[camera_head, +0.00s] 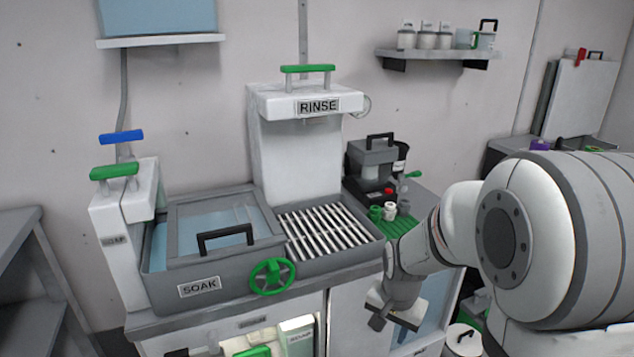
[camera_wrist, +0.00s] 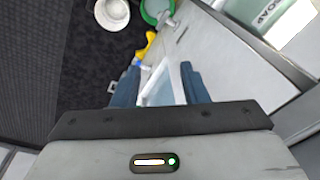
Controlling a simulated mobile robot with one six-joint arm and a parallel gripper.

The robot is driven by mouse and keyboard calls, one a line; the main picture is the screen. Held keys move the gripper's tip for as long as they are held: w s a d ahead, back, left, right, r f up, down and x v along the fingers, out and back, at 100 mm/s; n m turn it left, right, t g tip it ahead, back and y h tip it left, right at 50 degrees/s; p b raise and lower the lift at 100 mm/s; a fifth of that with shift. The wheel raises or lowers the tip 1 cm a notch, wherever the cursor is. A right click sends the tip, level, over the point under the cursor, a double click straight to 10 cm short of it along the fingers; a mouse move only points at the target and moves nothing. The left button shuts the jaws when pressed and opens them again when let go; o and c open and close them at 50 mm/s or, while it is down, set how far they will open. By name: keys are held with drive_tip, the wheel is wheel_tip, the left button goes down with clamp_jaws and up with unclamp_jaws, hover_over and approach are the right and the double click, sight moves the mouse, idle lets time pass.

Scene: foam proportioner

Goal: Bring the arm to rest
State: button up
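My arm reaches in from the right of the head view and bends down, with my gripper (camera_head: 388,312) in front of the cabinet below the counter. In the wrist view my gripper (camera_wrist: 160,86) has its two blue-grey fingers spread apart. A pale blue and white surface shows between them. It looks like part of the cabinet front behind the fingers, and nothing appears clamped.
The soak basin (camera_head: 200,287) with its green wheel (camera_head: 272,277) and the rinse station (camera_head: 300,150) stand on the counter to the left.

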drive_tip(key=s+r+n+p, duration=0.3)
drive_tip(key=s+r+p, duration=0.2)
drive_tip(key=r, duration=0.6)
drive_tip(key=s+r+n+t+p, duration=0.1)
drive_tip(key=s+r+n+p, duration=0.2)
drive_tip(key=s+r, duration=0.7)
drive_tip(key=shift+a+r+p, duration=0.15)
drive_tip(key=shift+r+p, duration=0.55)
drive_tip(key=shift+p, duration=0.45)
drive_tip(key=shift+c, duration=0.4)
drive_tip(key=shift+f, duration=0.1)
